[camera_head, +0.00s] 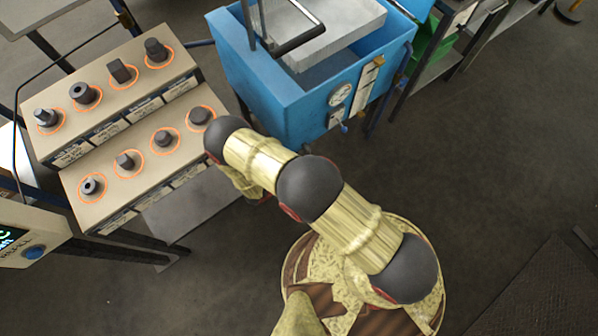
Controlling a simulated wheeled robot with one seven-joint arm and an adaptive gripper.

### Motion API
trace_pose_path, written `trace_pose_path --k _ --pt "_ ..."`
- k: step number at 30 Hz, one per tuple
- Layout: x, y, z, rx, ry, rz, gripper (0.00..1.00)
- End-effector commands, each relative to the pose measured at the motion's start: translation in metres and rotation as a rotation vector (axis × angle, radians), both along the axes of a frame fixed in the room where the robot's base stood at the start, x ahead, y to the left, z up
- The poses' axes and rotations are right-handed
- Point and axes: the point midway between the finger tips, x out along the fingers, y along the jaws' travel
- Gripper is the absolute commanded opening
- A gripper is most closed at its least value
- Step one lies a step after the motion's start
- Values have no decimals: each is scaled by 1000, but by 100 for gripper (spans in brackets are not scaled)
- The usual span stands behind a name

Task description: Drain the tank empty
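The blue tank (265,92) stands at the top centre, with an open top and a light grey ribbed slab (335,30) over part of its opening. A dark bent bar handle (300,35) reaches over the slab. On the tank's right-hand front face are a round white gauge (340,95), a pale upright strip (370,75) with markings, and a small valve-like fitting (338,119) low down. The water level inside cannot be seen. My arm crosses the middle in yellowish sleeves and black joints, below and left of the tank. My gripper is not visible.
A two-step beige rack (130,100) with several metal parts in orange rings stands at left. A panel with a green display and blue button (34,252) is at lower left. A green bin (432,45) and shelving lie beyond the tank. Floor (480,160) at right is clear.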

Motion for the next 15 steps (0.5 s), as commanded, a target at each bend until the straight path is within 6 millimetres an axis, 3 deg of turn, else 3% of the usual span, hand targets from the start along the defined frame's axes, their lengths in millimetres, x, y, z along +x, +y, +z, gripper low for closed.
trace_pose_path --k 15 --pt "-3 5 -12 3 3 0 0"
